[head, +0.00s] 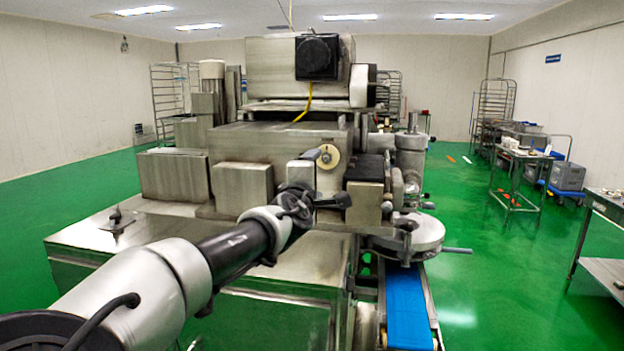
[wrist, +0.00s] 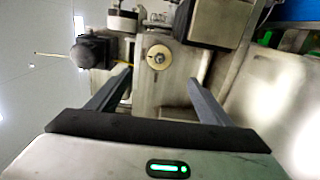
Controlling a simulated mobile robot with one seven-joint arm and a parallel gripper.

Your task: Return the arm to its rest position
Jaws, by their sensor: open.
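My arm reaches from the lower left of the head view out over the flat steel top of the encrusting machine (head: 160,222). My gripper (head: 325,178) is at its far end, in front of the machine's upright housing. In the wrist view my gripper (wrist: 156,82) has its two fingers spread wide, with nothing between them. A round cream-coloured disc with a dark centre (wrist: 159,58) shows on the machine just beyond the fingertips. The same disc (head: 328,157) shows beside my gripper in the head view. I cannot tell whether a finger touches the machine.
A blue conveyor belt (head: 408,308) runs along the machine's lower right. A round steel part with a handle (head: 415,232) juts out above it. A steel table (head: 606,205) stands at the right edge. Green floor (head: 490,280) between table and machine is clear.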

